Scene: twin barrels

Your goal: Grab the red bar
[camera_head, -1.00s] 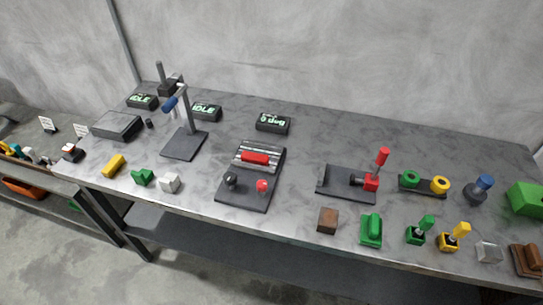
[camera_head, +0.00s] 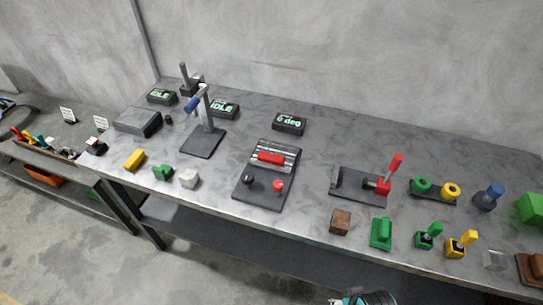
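A red bar (camera_head: 271,157) lies across the silver upper part of a dark flat fixture (camera_head: 264,192) at mid-table. A black knob (camera_head: 248,181) and a red ball knob (camera_head: 278,186) stand on the fixture's near half. A second red piece, an upright red handle (camera_head: 396,166), rises from a dark clamp-like device to the right. Neither of my grippers is in view. A dark rounded part with teal and white shows at the bottom edge; I cannot tell whether it belongs to an arm of mine.
The grey table (camera_head: 330,147) holds a press with a blue handle (camera_head: 203,111) left of the fixture. A brown block (camera_head: 340,222), a green piece (camera_head: 381,234) and several small fixtures stand at the front right. A display box (camera_head: 289,124) sits behind the fixture.

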